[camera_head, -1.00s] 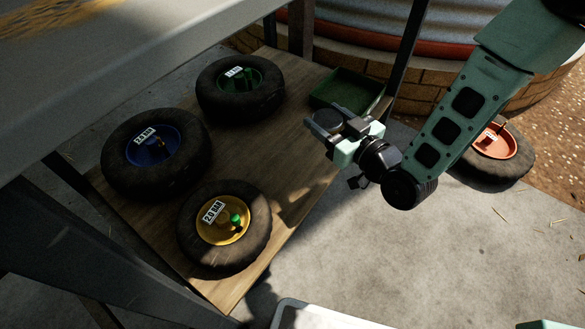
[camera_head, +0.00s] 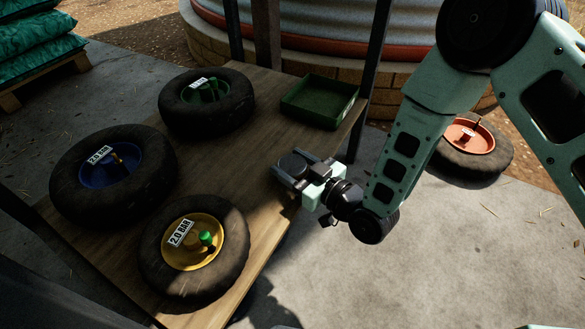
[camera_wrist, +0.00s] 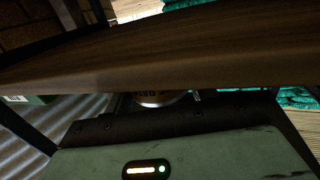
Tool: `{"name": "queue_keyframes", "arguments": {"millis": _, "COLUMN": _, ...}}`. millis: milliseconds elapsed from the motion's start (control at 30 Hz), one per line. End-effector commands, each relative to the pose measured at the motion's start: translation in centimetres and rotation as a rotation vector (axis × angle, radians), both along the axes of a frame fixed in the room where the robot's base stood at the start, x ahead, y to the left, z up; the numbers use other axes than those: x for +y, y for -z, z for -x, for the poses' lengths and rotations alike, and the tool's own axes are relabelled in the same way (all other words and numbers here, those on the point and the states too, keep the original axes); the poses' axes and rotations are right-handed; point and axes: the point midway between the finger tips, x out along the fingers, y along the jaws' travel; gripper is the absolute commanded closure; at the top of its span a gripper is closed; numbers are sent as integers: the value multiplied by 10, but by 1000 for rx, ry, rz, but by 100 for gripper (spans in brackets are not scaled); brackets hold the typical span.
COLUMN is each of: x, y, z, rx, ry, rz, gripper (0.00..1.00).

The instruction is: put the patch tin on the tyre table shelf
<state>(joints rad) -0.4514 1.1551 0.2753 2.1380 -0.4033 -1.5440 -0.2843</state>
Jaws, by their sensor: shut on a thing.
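The patch tin, a dark round tin (camera_head: 293,164), is held in my gripper (camera_head: 288,172) at the right edge of the wooden shelf (camera_head: 262,130). The jaws are shut around it. I cannot tell whether the tin touches the board. In the wrist view a small part of the tin (camera_wrist: 160,99), with an orange-brown label and a pale rim, shows. A wooden board (camera_wrist: 120,62) crosses that view and hides the rest of the tin. The finger tips are hidden there too.
Wheels with a green hub (camera_head: 206,100), a blue hub (camera_head: 112,168) and a yellow hub (camera_head: 192,245) lie on the shelf. A green tray (camera_head: 320,101) stands at its back right. Dark posts (camera_head: 372,75) rise behind. Bare board lies between wheels and tray.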

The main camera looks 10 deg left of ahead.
Motion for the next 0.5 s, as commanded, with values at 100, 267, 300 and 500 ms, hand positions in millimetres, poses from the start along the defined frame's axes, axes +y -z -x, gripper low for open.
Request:
{"name": "queue_keyframes", "arguments": {"millis": 100, "x": 0, "y": -2, "z": 0, "rx": -1, "ry": 0, "rz": -1, "gripper": 67}}
{"name": "queue_keyframes", "arguments": {"millis": 267, "x": 0, "y": 1, "z": 0, "rx": -1, "ry": 0, "rz": -1, "gripper": 67}}
{"name": "queue_keyframes", "arguments": {"millis": 300, "x": 0, "y": 3, "z": 0, "rx": 0, "ry": 0, "rz": 0, "gripper": 67}}
{"name": "queue_keyframes", "arguments": {"millis": 500, "x": 0, "y": 1, "z": 0, "rx": 0, "ry": 1, "rz": 0, "gripper": 22}}
